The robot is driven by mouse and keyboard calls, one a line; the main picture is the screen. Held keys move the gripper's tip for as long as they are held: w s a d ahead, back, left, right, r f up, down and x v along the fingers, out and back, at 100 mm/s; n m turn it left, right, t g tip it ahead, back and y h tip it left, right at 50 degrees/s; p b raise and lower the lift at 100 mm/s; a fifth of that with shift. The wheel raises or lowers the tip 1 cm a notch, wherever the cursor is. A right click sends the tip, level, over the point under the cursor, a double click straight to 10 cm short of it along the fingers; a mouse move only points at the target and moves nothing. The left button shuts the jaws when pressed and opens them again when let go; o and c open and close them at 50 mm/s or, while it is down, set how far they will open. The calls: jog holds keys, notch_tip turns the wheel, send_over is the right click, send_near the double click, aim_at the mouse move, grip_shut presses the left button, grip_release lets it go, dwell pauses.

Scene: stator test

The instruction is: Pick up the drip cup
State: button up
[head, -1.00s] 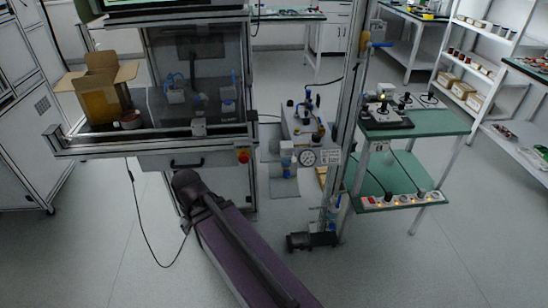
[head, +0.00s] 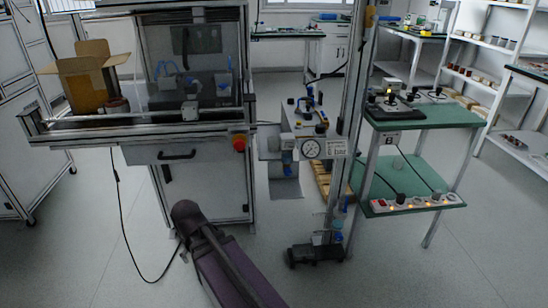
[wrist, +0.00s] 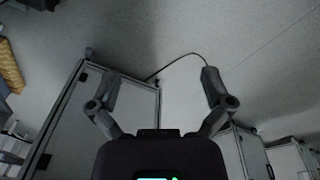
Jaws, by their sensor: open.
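My gripper (wrist: 160,85) is open in the wrist view, its two fingers spread wide with nothing between them. It points over grey floor and cabinet fronts. In the head view my arm shows at the bottom, but the gripper itself cannot be made out. No object is clearly recognisable as the drip cup. No cup shows in the wrist view.
The left bench (head: 95,132) has a front rail, a drawer and a red button (head: 239,143). A post with a pressure gauge (head: 311,149) stands right of centre. A green-topped trolley (head: 430,116) carries equipment at the right. A cable hangs to the floor. Open floor lies front right.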

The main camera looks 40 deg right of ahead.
jog(key=w+d+f+n+t+h+b, duration=0.1)
jog(key=w+d+f+h+b, duration=0.1)
jog(key=w+d+f+b, duration=0.35)
jog(key=n+t+h+b, duration=0.2)
jog(key=n+t+h, duration=0.85)
jog(key=n, duration=1.35)
send_near(273, 144)
jog(key=x, duration=0.3)
jog(key=shift+w+d+r+n, duration=0.15)
jog(key=shift+w+d+n, duration=0.3)
jog(key=shift+n, duration=0.45)
jog(key=shift+x, duration=1.15)
